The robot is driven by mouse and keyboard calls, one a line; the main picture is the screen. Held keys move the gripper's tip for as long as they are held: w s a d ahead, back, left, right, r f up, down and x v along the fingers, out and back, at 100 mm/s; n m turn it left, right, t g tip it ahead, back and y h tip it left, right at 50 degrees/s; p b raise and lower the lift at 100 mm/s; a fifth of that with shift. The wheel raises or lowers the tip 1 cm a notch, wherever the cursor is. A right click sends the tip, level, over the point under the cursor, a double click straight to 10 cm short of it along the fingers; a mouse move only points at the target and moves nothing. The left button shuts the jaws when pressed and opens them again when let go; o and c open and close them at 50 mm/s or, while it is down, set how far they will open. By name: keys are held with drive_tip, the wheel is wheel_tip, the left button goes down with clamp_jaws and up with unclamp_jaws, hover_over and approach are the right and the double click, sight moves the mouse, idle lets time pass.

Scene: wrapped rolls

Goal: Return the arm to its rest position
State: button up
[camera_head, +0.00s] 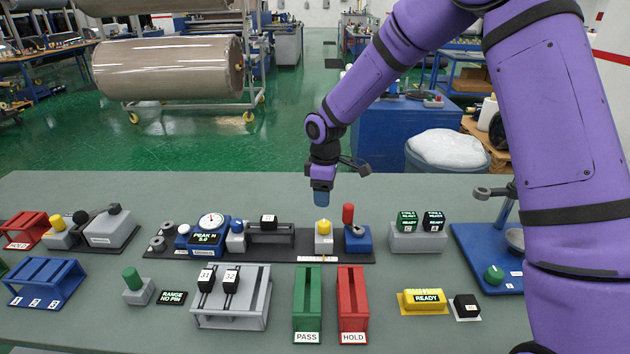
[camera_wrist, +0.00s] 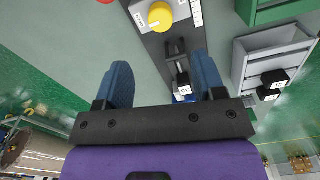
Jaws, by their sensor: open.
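My purple arm (camera_head: 375,65) reaches from the right over the grey-green table. My gripper (camera_head: 322,198) points down in the air above the table, over the yellow-topped grey block (camera_head: 323,238). In the wrist view my gripper (camera_wrist: 165,85) shows two blue fingers spread well apart with nothing between them. The yellow knob (camera_wrist: 160,17) lies ahead of the fingers there. A black slide fixture (camera_wrist: 179,60) shows below, between the fingers in the picture.
The dark board (camera_head: 290,246) carries a PEAK N gauge (camera_head: 210,224) and a red-knobbed blue block (camera_head: 356,236). Green PASS (camera_head: 307,300) and red HOLD (camera_head: 353,300) trays stand in front. A blue stand (camera_head: 490,255) is at right. The air around the gripper is clear.

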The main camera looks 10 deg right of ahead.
drive_tip(key=s+d+r+m+t, duration=0.1)
drive_tip(key=s+d+r+m, duration=0.2)
drive_tip(key=r, duration=0.4)
drive_tip(key=s+d+r+m+t+h, duration=0.1)
drive_tip(key=s+d+r, duration=0.2)
drive_tip(key=s+r, duration=0.3)
drive_tip(key=s+d+r+m+t, duration=0.1)
drive_tip(key=s+d+r+m, duration=0.2)
drive_tip(key=r, duration=0.4)
drive_tip(key=s+d+r+m, duration=0.2)
drive_tip(key=s, duration=0.5)
drive_tip(key=s+d+r+m+t, duration=0.1)
drive_tip(key=s+d+r+m, duration=0.1)
drive_tip(key=s, duration=0.6)
drive_tip(key=s+d+r+m+t+y, duration=0.1)
drive_tip(key=s+d+r+m, duration=0.1)
drive_tip(key=s, duration=0.6)
drive_tip(key=shift+d+r+m, duration=0.15)
drive_tip(key=shift+d+m, duration=0.15)
